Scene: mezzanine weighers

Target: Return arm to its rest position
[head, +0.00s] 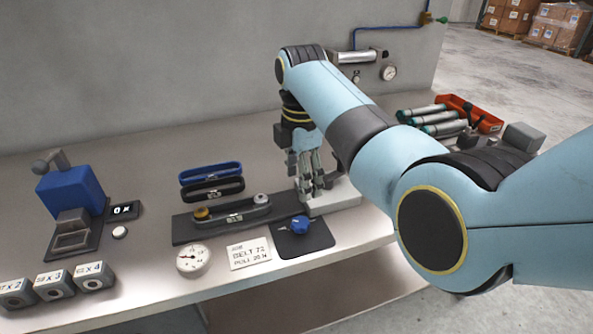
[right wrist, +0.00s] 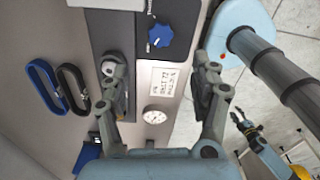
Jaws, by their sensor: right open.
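My right arm (head: 345,115) reaches in from the right across the bench in the head view. My right gripper (head: 312,183) points down over the bench near a pale block (head: 335,198), behind the blue knob (head: 299,225). In the right wrist view its two fingers (right wrist: 160,62) stand wide apart with nothing between them, and the blue knob shows beyond them (right wrist: 160,36). I cannot tell whether the fingertips touch anything. My left gripper (right wrist: 243,118) appears small at the lower right of the right wrist view, over the floor; its jaws are unclear.
The bench (head: 150,233) holds a blue and a black belt loop (head: 212,188), a dark belt fixture (head: 185,231), a dial gauge (head: 193,259), a printed card (head: 249,253) and a blue device (head: 70,192). A red tray (head: 470,112) and grey-teal cylinders (head: 440,117) lie at the far right.

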